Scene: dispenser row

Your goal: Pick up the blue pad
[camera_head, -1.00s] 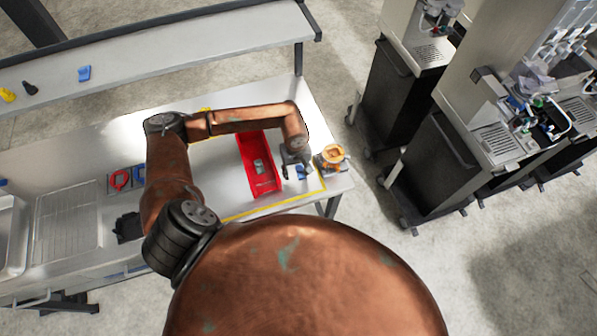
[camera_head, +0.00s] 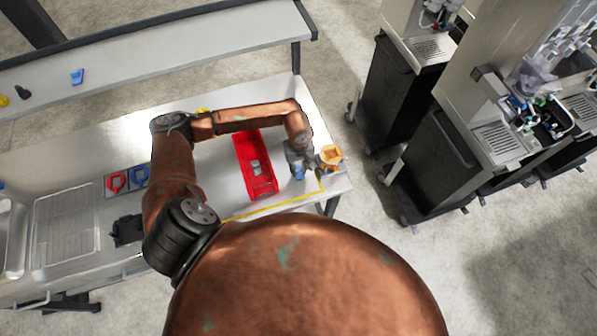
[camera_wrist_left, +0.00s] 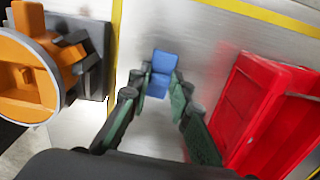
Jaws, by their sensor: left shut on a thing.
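The blue pad (camera_wrist_left: 159,75) is a small blue block between my left gripper's fingertips in the left wrist view. It also shows in the head view (camera_head: 298,173), just below the gripper. My left gripper (camera_wrist_left: 158,88) is shut on it, a finger on each side. In the head view the left gripper (camera_head: 299,166) is over the table's right end, between the red bin and the orange device. I cannot tell whether the pad touches the table. My right gripper does not show.
A red bin (camera_head: 246,155) holds a small grey item and stands close to the gripper. An orange round device (camera_wrist_left: 32,72) on a grey base (camera_wrist_left: 95,60) stands on the other side. Yellow tape (camera_head: 262,211) marks the table. A shelf (camera_head: 190,52) runs behind.

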